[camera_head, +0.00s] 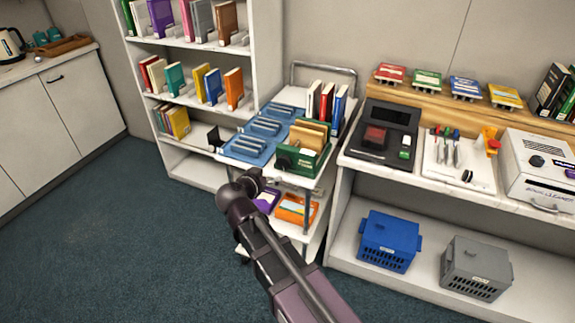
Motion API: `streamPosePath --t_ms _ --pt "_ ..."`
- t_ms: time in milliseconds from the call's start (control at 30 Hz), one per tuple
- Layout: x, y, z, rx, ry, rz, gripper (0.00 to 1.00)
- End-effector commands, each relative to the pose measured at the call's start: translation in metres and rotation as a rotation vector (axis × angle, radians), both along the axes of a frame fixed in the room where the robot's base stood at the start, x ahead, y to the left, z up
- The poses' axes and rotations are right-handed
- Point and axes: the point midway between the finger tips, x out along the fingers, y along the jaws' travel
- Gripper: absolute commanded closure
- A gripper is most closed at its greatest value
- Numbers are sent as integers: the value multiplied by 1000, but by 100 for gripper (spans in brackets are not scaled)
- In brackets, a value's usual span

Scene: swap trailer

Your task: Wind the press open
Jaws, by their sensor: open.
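I cannot pick out a press with a winding handle for certain in this view. A white boxy device (543,187) with a dark round part and a front handle stands at the right end of the counter, cut off by the picture edge. My arm rises from the bottom edge to dark joints in front of the trolley. No gripper fingers can be made out, so my gripper is not seen.
A trolley (229,156) carries blue trays, a green box (301,163) and upright books. The counter (350,157) holds a black device (385,128) and a tool tray (460,175). Blue (389,240) and grey (476,268) crates sit below. Floor at left is clear.

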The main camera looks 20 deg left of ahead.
Motion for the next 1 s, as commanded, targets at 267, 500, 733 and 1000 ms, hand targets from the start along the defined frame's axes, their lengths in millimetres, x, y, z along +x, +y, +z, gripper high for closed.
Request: streamPosePath --t_ms 267,500,733,1000 --pt "27 -1 -13 -1 0 -2 0" --pt "61 -3 -28 0 1 -1 0" --pt "92 -5 -41 0 0 0 0" --pt "117 -8 -50 -1 0 1 0"
